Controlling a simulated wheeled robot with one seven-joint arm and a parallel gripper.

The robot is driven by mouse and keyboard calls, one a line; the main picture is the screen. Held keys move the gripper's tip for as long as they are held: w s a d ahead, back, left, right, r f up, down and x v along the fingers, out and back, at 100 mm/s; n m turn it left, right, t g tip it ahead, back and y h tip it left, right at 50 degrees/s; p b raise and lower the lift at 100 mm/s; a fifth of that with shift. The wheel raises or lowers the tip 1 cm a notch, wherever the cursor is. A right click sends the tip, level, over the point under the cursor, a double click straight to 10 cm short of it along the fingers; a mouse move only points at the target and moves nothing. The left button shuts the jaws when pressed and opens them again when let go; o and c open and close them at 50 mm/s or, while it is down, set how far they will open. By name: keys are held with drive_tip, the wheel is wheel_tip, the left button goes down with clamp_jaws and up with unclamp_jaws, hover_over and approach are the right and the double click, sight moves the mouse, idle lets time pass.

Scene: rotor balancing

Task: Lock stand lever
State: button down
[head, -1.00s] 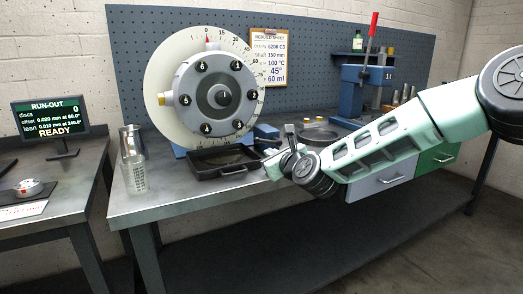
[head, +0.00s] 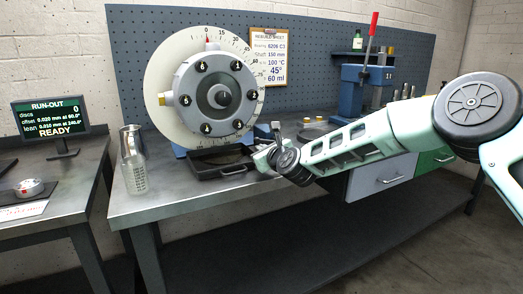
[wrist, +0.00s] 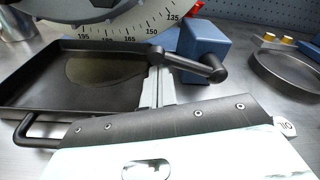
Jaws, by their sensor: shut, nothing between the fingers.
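The stand's black lever (wrist: 190,62) shows in the wrist view, with a round knob at its right end, lying across the front of a blue stand block (wrist: 208,42). The rotor stand carries a grey hub (head: 215,97) and a pale graduated dial (head: 165,60), with a red pointer at 0. My gripper (head: 262,158) is low in front of the stand, by the right end of the black tray. It is shut and holds nothing.
A black drip tray (wrist: 50,98) with a dark puddle lies under the dial. A round pan (wrist: 285,75) lies to the right. A metal cup (head: 131,138) and a clear beaker (head: 134,176) stand at the left. A blue press (head: 352,98) with a red-handled lever stands behind my arm.

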drive_tip(key=shift+r+m+b, duration=0.35)
drive_tip(key=shift+m+b, duration=0.15)
drive_tip(key=shift+b, duration=0.05)
drive_tip(key=shift+w+d+r+m+y+b, duration=0.15)
drive_tip(key=shift+r+m+b, duration=0.15)
drive_tip(key=shift+m+b, duration=0.25)
drive_tip(key=shift+d+r+m+y+b, duration=0.15)
drive_tip(key=shift+r+m+b, duration=0.1)
drive_tip(key=shift+m+b, duration=0.25)
drive_tip(key=m+b, duration=0.1)
drive_tip(key=r+m+b, duration=0.1)
drive_tip(key=d+r+m+y+b, duration=0.1)
drive_tip(key=m, duration=0.1)
drive_tip(key=shift+w+r+g, duration=0.25)
drive_tip(key=shift+w+g, duration=0.1)
drive_tip(key=shift+g, duration=0.05)
drive_tip(key=shift+w+d+r+m+y+b, duration=0.3)
drive_tip(key=shift+d+r+m+b, duration=0.2)
drive_tip(key=shift+m+b, duration=0.45)
drive_tip(key=shift+w+d+r+m+y+b, duration=0.15)
drive_tip(key=shift+w+d+r+m+b, duration=0.35)
drive_tip(key=shift+m, duration=0.7)
drive_tip(key=shift+w+d+r+m+y+b, duration=0.2)
drive_tip(key=shift+d+r+m+b, duration=0.3)
drive_tip(key=shift+m+b, duration=0.55)
drive_tip(key=shift+d, duration=0.2)
